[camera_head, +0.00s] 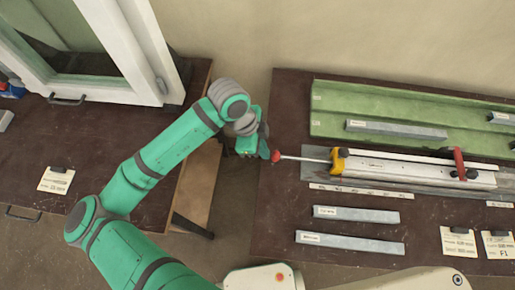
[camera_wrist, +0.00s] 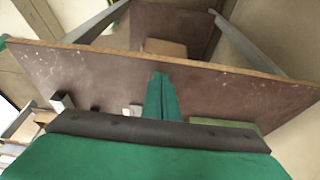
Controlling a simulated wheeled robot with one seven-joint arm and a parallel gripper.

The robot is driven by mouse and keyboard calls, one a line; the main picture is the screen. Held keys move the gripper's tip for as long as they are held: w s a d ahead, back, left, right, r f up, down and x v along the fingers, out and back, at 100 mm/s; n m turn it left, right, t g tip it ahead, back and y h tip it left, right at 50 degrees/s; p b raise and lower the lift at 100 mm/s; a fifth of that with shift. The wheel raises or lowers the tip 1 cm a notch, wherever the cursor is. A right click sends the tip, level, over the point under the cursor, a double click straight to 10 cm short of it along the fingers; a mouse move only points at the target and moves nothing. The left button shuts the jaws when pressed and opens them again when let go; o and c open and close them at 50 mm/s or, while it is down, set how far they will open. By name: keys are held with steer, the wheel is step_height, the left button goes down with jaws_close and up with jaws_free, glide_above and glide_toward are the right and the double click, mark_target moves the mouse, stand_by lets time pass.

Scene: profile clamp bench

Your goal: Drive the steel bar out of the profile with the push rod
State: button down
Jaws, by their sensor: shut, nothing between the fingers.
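The push rod (camera_head: 303,159) has a red knob at its left end, and its thin shaft runs right to the yellow block (camera_head: 338,161) at the profile's left end. The pale profile (camera_head: 415,169) lies lengthwise on the bench, with a red-handled clamp (camera_head: 459,164) near its right part. I cannot make out the steel bar inside the profile. My gripper (camera_head: 265,151) is just left of the red knob, at the bench's left edge; I cannot tell if it touches. In the wrist view my green fingers (camera_wrist: 160,98) are together and empty.
Loose grey bars (camera_head: 355,214) (camera_head: 350,242) lie in front of the profile. A green tray (camera_head: 330,97) holding another grey bar (camera_head: 395,129) stands behind. Paper cards (camera_head: 458,242) lie front right. A gap separates this bench from the left table (camera_head: 95,155), which carries a white window frame (camera_head: 135,60).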

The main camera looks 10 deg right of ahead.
mark_target(293, 157)
steer(key=shift+s+d, duration=0.4)
steer(key=shift+d, duration=1)
steer(key=shift+s+d, duration=0.4)
steer(key=shift+d, duration=1)
steer(key=shift+s+d, duration=0.4)
steer(key=shift+d, duration=1)
steer(key=shift+s+d, duration=0.2)
steer(key=shift+d, duration=0.35)
steer(key=shift+a, duration=0.1)
steer(key=shift+w+a, duration=0.25)
steer(key=shift+a, duration=0.35)
steer(key=shift+r, duration=3.5)
